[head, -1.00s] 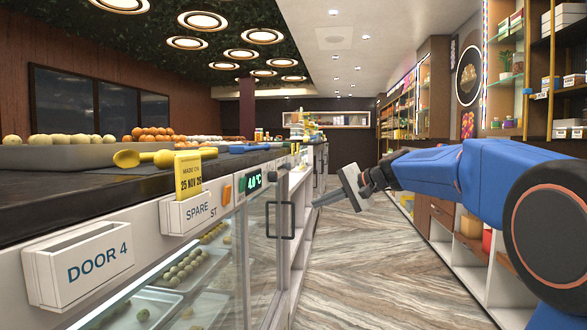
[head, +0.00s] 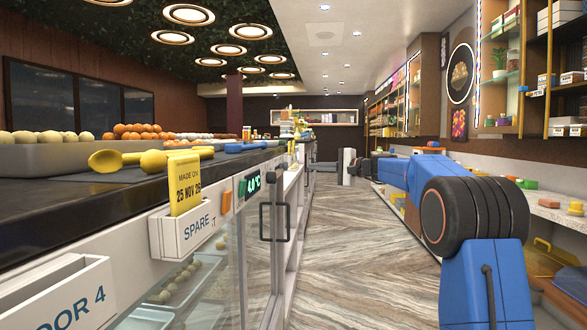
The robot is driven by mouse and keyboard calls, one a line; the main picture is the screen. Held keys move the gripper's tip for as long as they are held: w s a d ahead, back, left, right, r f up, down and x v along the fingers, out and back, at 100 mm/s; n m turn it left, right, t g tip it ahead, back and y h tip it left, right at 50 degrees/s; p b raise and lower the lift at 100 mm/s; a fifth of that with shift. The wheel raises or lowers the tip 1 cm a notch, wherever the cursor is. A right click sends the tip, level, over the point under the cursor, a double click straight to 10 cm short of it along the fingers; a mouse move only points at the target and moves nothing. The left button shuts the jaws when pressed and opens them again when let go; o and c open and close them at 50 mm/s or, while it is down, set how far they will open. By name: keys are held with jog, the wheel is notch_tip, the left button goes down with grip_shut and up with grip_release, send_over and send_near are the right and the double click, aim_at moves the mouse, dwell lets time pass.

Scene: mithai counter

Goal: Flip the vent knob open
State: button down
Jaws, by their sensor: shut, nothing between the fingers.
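I cannot clearly make out a vent knob. On the front of the counter (head: 120,248) at left are a green-lit temperature display (head: 249,184), an orange piece (head: 225,201) beside it, and a small dark piece (head: 271,178) to its right; I cannot tell whether the dark piece is a knob. My gripper (head: 330,167) is small in the view, out over the aisle to the right of the counter front. It is shut and empty, apart from the counter panel in the picture. Its fingertips are hard to make out.
A glass door with a black handle (head: 275,222) is below the display. Label holders marked SPARE (head: 196,235) and DOOR 4 (head: 60,300) stick out from the counter. A yellow ladle (head: 130,160) lies on top. The aisle floor (head: 345,250) is clear; shelves line the right.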

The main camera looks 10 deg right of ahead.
aim_at(284, 166)
jog(key=x, duration=1)
jog(key=shift+s, duration=0.1)
dwell(0.4)
jog(key=s+a, duration=0.2)
jog(key=s, duration=0.6)
jog(key=shift+a, duration=0.3)
jog(key=shift+s, duration=0.1)
